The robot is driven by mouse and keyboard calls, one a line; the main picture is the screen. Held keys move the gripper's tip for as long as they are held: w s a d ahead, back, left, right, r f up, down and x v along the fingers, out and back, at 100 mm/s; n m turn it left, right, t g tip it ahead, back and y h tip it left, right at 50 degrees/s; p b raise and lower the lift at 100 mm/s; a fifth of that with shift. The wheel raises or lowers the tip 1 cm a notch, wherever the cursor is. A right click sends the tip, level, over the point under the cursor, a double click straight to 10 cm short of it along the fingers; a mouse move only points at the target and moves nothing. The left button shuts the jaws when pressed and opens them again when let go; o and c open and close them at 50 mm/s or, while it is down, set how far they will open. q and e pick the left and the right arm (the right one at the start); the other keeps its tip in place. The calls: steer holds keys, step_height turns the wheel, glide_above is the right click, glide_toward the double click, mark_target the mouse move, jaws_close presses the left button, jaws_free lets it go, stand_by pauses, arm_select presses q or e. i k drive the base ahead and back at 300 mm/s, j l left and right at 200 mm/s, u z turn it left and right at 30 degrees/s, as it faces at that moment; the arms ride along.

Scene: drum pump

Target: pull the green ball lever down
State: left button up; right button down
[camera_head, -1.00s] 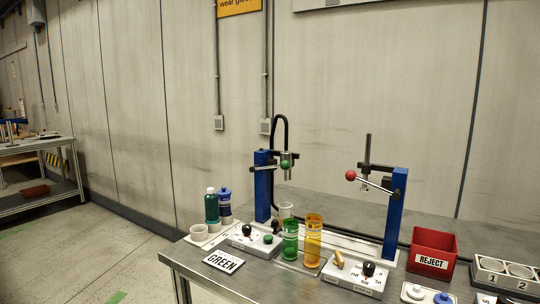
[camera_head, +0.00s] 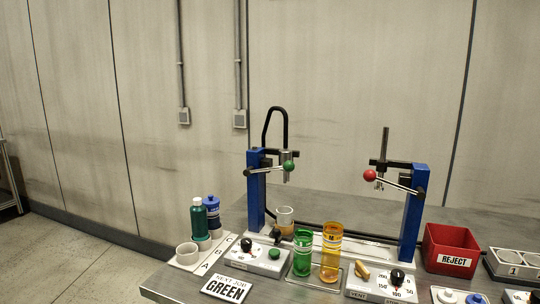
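The green ball lever (camera_head: 289,166) is on the left blue pump stand (camera_head: 256,190). Its metal rod runs from a pivot at the left of the post to the green ball at the right, tilted slightly up. The ball is in front of the pump head. A clear cup (camera_head: 285,221) with some amber content stands below the pump head. Neither of my grippers shows in the head view.
A red ball lever (camera_head: 370,175) is on the right blue stand (camera_head: 413,212). Green (camera_head: 302,253) and amber (camera_head: 331,252) cylinders stand in front, with control boxes (camera_head: 256,256) beside them. Bottles (camera_head: 198,220) stand at the left, a red REJECT bin (camera_head: 450,250) at the right. A sign (camera_head: 227,287) reads GREEN.

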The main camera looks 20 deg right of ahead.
mark_target(289, 166)
steer(key=i+j, duration=0.35)
steer(key=j, duration=0.15)
steer(key=i+j+z, duration=0.15)
steer(key=i+j, duration=0.25)
steer(key=j, duration=0.1)
